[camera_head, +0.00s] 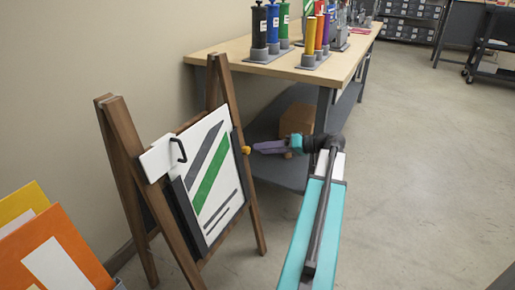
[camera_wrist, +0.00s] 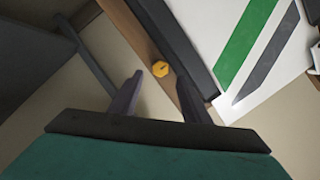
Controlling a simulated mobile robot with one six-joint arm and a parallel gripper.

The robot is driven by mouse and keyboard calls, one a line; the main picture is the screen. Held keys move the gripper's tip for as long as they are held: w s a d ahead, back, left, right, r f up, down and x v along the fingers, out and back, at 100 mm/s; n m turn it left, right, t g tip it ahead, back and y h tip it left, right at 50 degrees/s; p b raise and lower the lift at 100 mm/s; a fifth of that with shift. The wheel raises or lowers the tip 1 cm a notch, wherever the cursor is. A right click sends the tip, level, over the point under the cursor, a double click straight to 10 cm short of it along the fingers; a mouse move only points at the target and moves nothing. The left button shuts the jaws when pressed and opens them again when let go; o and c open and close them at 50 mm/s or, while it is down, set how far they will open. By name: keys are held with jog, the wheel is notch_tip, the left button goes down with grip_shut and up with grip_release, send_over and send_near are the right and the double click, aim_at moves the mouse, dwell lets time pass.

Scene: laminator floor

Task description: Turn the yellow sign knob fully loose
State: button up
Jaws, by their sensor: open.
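The yellow sign knob (camera_head: 246,150) sits on the right edge of a framed sign (camera_head: 212,180) on a wooden easel (camera_head: 128,150). The sign is white with green and grey stripes. My gripper (camera_head: 256,148) reaches in from the right, its fingertips close to the knob. In the wrist view, the knob (camera_wrist: 160,69) shows as a yellow faceted disc with a dark mark. My gripper's two fingers (camera_wrist: 159,82) are spread, and the knob lies just beyond the tips, between them. It looks apart from both fingers.
A workbench (camera_head: 235,49) with several coloured cylinders (camera_head: 273,25) stands behind the easel. A cardboard box (camera_head: 297,120) sits on its lower shelf. Orange and yellow boards (camera_head: 52,250) lean at the lower left. The floor (camera_head: 430,160) to the right is clear.

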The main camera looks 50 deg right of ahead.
jog(key=p+v, duration=0.1)
jog(key=v, duration=0.7)
jog(key=shift+s+p, duration=0.3)
jog(key=shift+p, duration=0.1)
jog(key=shift+s+d+r, duration=0.1)
